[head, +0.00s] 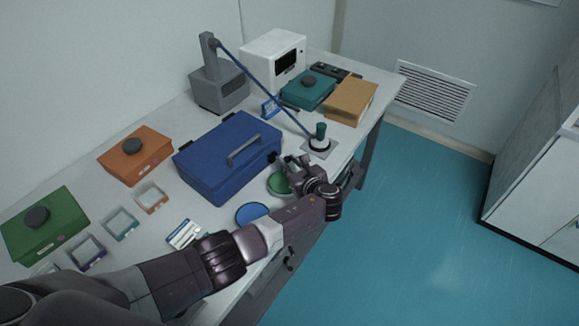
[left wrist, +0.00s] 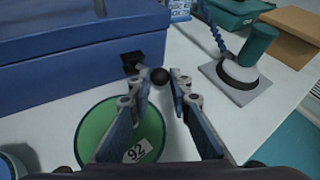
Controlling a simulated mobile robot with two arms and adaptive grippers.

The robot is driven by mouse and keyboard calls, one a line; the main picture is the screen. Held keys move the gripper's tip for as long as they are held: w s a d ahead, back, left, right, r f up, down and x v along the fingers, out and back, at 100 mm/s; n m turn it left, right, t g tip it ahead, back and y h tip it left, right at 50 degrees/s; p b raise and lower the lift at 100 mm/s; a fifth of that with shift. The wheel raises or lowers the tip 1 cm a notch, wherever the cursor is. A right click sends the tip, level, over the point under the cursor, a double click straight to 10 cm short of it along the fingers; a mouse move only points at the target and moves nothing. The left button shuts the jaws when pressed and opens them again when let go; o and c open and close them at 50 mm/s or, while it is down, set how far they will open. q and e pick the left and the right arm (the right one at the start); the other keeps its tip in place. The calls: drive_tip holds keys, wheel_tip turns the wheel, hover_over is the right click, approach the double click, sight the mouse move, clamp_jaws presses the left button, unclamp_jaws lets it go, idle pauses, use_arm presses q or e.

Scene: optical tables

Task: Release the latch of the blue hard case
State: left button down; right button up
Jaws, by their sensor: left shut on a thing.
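The blue hard case (head: 225,165) stands closed on the table, with a grey handle on its lid. Its front wall also shows in the left wrist view (left wrist: 70,82). A black latch (left wrist: 131,62) with a round black knob (left wrist: 159,76) sticks out from the case near its right end. My left gripper (head: 286,164) is at that end of the case. In the left wrist view its fingertips (left wrist: 161,82) are on either side of the knob, shut on it. The fingers partly hide the latch in the head view. My right gripper is not in view.
A green disc marked 92 (left wrist: 138,151) lies below my left gripper, with a blue disc (head: 252,213) beside it. A lamp-like stand with a green knob (head: 320,132) is to the right. Orange (head: 136,157) and green boxes (head: 45,226) stand left of the case.

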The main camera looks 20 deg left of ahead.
use_arm(q)
drive_tip(key=shift+w+r, duration=0.15)
drive_tip(key=c, duration=1.8)
unclamp_jaws()
drive_tip(key=shift+a, duration=0.1)
drive_tip(key=shift+o, duration=0.2)
drive_tip(key=shift+s+d, duration=0.3)
drive_tip(key=shift+s, duration=0.1)
drive_tip(key=v, duration=1.1)
drive_tip(key=shift+d, duration=0.1)
